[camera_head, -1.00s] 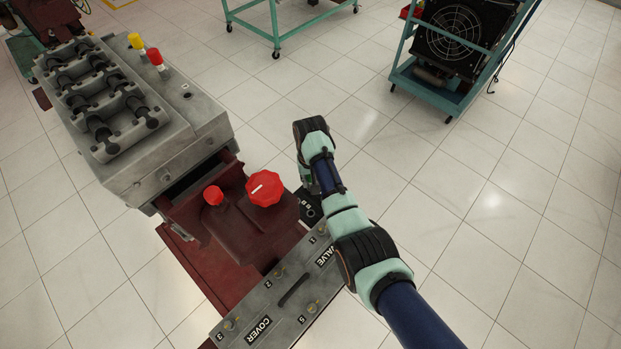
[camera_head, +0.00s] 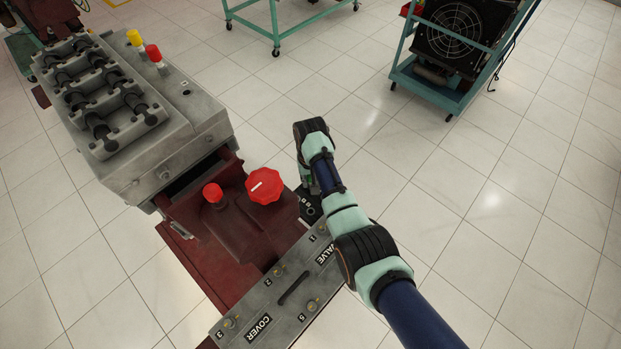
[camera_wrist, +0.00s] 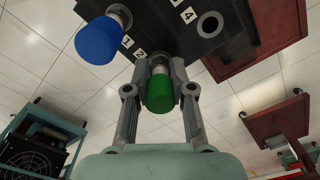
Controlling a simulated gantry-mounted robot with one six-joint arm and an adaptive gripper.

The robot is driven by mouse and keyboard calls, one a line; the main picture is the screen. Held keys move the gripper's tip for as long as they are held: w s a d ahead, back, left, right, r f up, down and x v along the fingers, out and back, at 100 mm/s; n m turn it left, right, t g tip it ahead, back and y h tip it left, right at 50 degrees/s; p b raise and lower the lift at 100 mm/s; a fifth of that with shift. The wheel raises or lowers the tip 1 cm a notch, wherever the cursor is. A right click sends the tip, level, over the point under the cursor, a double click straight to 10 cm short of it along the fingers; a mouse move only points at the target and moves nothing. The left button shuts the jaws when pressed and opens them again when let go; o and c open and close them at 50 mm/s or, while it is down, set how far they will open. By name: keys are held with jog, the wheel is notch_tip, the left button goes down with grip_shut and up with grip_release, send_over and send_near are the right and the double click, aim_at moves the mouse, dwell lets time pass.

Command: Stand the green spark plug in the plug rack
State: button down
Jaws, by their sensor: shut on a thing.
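The green spark plug (camera_wrist: 160,92) is between my gripper's two fingers in the wrist view, its metal end towards the black plug rack (camera_wrist: 172,35). My gripper (camera_wrist: 160,68) is shut on it. The plug's far end is hidden by the fingers and the rack edge, so I cannot tell whether it sits in a hole. A blue plug (camera_wrist: 98,40) stands in the rack near number 1. An empty hole (camera_wrist: 210,24) shows near number 4. In the head view only a corner of the rack (camera_head: 311,209) shows beside my arm; the green plug is mostly hidden there.
A red engine stand carries a large red knob (camera_head: 265,186) and a smaller red cap (camera_head: 212,194) close left of my gripper. A grey cover plate (camera_head: 262,306) lies below. Yellow (camera_head: 134,38) and red (camera_head: 154,54) plugs stand on the engine block.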

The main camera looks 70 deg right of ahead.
jog(key=c, duration=0.9)
grip_release()
notch_tip(320, 180, up, 12)
